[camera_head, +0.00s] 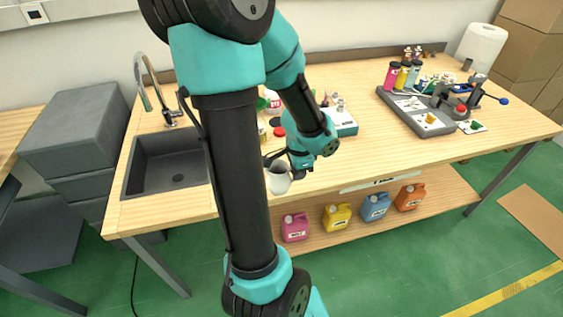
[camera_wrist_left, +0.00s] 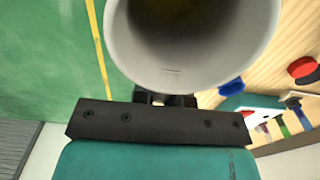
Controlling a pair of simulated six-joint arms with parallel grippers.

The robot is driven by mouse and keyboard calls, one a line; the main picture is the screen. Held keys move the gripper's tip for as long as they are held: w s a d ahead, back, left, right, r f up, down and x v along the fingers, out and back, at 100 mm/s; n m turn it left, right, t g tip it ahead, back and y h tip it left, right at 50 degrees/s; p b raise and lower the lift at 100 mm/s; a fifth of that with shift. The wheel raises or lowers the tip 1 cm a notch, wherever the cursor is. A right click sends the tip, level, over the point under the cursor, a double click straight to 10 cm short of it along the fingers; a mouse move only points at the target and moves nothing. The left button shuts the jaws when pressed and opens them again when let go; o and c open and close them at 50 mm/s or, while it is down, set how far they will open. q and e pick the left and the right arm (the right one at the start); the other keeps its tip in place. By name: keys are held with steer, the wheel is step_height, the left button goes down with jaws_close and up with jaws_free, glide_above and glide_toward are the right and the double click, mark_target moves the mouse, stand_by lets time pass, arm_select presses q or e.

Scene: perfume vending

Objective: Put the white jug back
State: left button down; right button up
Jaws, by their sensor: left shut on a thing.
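The white jug (camera_head: 279,180) hangs at the front edge of the wooden table in the head view, left of the picture's middle. My left gripper (camera_head: 284,160) is shut on the white jug and is partly hidden by its own wrist. In the left wrist view the white jug (camera_wrist_left: 190,70) fills the upper middle, its round mouth toward the camera and its inside dark. The left gripper's fingers (camera_wrist_left: 165,99) are mostly hidden behind the jug there. My right gripper is not in view.
A dark sink (camera_head: 165,178) with a tap is at the left. Several coloured canisters (camera_head: 337,218) stand on the lower shelf (camera_head: 430,208). A grey dispensing station (camera_head: 420,118) and bottles (camera_head: 402,76) stand at the right. The table middle (camera_head: 370,155) is clear.

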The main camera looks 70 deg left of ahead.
arm_select(q)
steer(key=w+a, duration=0.3)
steer(key=a, duration=0.4)
steer(key=w+a+f, duration=0.1)
steer(key=w+a, duration=0.1)
steer(key=a, duration=0.5)
steer(key=shift+w+f, duration=0.2)
steer(key=shift+w, duration=0.2)
steer(key=shift+w+a+f, duration=0.1)
steer(key=shift+a+f, duration=0.1)
steer(key=shift+f, duration=0.7)
steer(key=shift+w+a+f, duration=0.1)
steer(key=shift+a+f, duration=0.1)
steer(key=shift+f, duration=0.7)
steer(key=shift+f, duration=0.15)
steer(key=c, duration=1.1)
jaws_free()
steer(key=shift+c, duration=0.2)
step_height(320, 180, up, 12)
steer(key=shift+r, duration=0.2)
